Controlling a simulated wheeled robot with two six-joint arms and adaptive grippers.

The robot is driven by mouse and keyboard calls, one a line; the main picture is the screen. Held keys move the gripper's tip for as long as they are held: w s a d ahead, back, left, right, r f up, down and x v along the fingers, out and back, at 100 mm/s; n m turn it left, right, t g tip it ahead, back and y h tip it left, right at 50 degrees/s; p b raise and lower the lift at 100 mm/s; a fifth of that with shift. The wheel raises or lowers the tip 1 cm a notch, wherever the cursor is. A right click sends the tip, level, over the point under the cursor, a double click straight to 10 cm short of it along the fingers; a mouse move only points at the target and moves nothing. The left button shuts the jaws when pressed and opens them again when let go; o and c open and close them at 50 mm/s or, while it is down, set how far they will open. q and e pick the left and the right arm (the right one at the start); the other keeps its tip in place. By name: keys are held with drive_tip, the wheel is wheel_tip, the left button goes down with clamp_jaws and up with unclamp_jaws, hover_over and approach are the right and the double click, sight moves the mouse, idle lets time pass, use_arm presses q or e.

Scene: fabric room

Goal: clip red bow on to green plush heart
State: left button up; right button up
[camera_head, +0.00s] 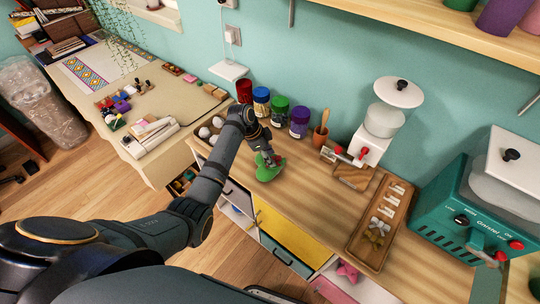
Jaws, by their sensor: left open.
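The green plush heart (266,173) lies on the wooden counter, below the row of jars. My left gripper (268,158) is over its upper edge, with open jaws, and hides part of it. A small red patch, which looks like the red bow (278,160), shows at the heart's upper right, right beside the fingertips. It is too small to tell whether it is clipped on or only lies against the heart. My right gripper is not in view.
Jars with red, blue, green and purple lids (299,122) stand behind the heart. A wooden tray (362,246) with bows lies to the right, near a white-topped machine (370,146) and a teal machine (462,225).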

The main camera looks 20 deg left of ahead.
use_arm(q)
drive_tip(key=v, duration=1.1)
drive_tip(key=shift+a+r, duration=0.2)
drive_tip(key=shift+r, duration=0.1)
drive_tip(key=shift+r, duration=0.15)
wheel_tip(320, 180, up, 9)
drive_tip(key=p, duration=1)
drive_tip(key=shift+s+f, duration=0.1)
drive_tip(key=shift+f, duration=0.1)
